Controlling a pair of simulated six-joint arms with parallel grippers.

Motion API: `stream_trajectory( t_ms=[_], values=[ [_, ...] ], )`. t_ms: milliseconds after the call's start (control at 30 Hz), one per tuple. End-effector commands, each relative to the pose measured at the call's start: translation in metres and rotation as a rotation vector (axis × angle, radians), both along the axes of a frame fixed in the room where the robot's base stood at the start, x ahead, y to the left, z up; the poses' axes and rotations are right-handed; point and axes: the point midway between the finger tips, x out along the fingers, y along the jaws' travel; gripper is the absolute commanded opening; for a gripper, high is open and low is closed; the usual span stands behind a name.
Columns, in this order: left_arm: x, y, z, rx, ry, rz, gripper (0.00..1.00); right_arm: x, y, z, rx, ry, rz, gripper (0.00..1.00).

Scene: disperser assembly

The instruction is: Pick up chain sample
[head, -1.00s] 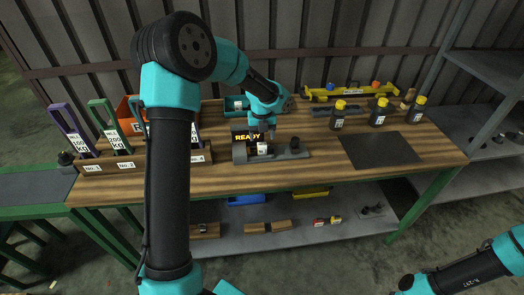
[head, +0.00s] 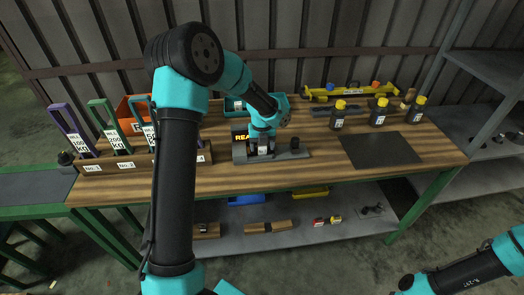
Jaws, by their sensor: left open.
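A dark grey device with a lit yellow "READY" display (head: 241,136) stands on the wooden bench (head: 310,175). A small white-labelled piece (head: 263,150) sits on the device's base. I cannot tell whether it is the chain sample; no chain links can be made out. My left gripper (head: 262,146) is open and points down over this piece, with its fingers at the piece's height. Contact cannot be told. The gripper hides part of the display. My right arm shows only in part at the lower right, and its gripper is out of view.
Purple and green handled weights (head: 106,126) stand in a wooden rack (head: 146,164) at the left. Yellow-capped bottles (head: 378,112) stand at the back right, near a dark mat (head: 380,149). A yellow level-like tool (head: 350,91) lies behind. The front of the bench is clear.

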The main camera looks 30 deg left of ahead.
Motion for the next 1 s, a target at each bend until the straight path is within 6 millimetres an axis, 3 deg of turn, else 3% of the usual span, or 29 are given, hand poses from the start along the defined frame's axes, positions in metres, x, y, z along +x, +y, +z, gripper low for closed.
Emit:
stream_trajectory(
  t_ms=[100,733,1000],
  values=[
    [0.0001,-0.0001,0.0002,0.0,0.0,0.0,0.66,0.0,0.0,0.0,0.0,0.0,0.0,0.55],
    [0.0001,-0.0001,0.0003,0.0,0.0,0.0,0.06,0.0,0.0,0.0,0.0,0.0,0.0,0.55],
    [0.0003,0.0001,0.0017,0.001,-0.001,0.0,0.05,0.0,0.0,0.0,0.0,0.0,0.0,0.55]
  ],
)
